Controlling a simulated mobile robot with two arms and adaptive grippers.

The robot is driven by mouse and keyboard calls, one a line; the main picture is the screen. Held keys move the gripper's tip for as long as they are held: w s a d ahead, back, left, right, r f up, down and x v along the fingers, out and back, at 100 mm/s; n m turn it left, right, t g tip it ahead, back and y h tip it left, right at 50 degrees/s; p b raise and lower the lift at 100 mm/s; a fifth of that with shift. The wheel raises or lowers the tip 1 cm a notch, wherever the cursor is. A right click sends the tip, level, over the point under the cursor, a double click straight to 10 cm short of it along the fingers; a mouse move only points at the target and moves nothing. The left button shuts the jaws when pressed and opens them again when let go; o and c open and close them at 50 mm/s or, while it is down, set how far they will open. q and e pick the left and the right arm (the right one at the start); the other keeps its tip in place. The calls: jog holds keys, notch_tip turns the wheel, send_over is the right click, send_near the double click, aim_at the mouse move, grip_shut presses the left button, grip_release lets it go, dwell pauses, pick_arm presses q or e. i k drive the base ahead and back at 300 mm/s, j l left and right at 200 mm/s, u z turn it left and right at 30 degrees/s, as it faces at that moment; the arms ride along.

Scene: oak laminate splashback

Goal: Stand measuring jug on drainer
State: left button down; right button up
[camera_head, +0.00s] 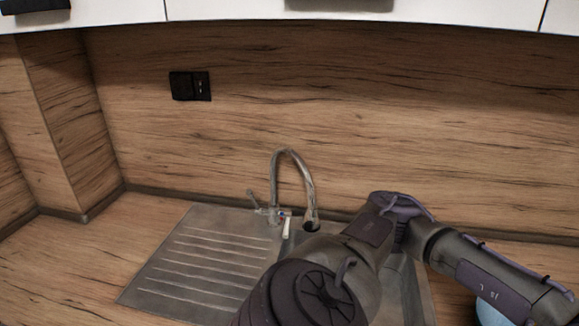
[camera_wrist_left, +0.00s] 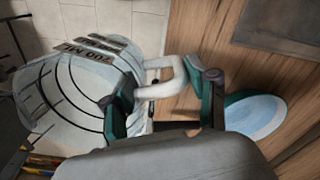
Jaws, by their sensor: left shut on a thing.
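The measuring jug (camera_wrist_left: 75,95) is clear-whitish with dark markings and a white handle (camera_wrist_left: 160,82). It shows at the left of the left wrist view, where it looks tilted and its lower part is cut off or hidden. My left gripper (camera_wrist_left: 163,95) is shut on the jug's handle, with a teal-padded finger on either side. The jug and the gripper cannot be made out in the head view. The drainer (camera_head: 205,262) is a ribbed steel board left of the sink, and its visible surface is bare. My right gripper is in neither view.
The steel tap (camera_head: 290,165) rises behind the sink (camera_head: 418,290), which my arm partly covers. A pale blue round thing (camera_head: 490,314) is at the lower right; a blue disc with a green rim (camera_wrist_left: 255,115) lies on wood in the wrist view. Counter left of the drainer is clear.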

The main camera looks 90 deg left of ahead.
aim_at(206, 293)
jog(key=k+j+u, duration=0.15)
jog(key=k+u, duration=0.2)
jog(key=k, duration=0.3)
jog(key=k+j+u, duration=0.1)
jog(key=u, duration=0.3)
jog(key=k+j+u, duration=0.1)
jog(key=u, duration=0.35)
jog(key=j+u, duration=0.1)
jog(key=u, duration=0.3)
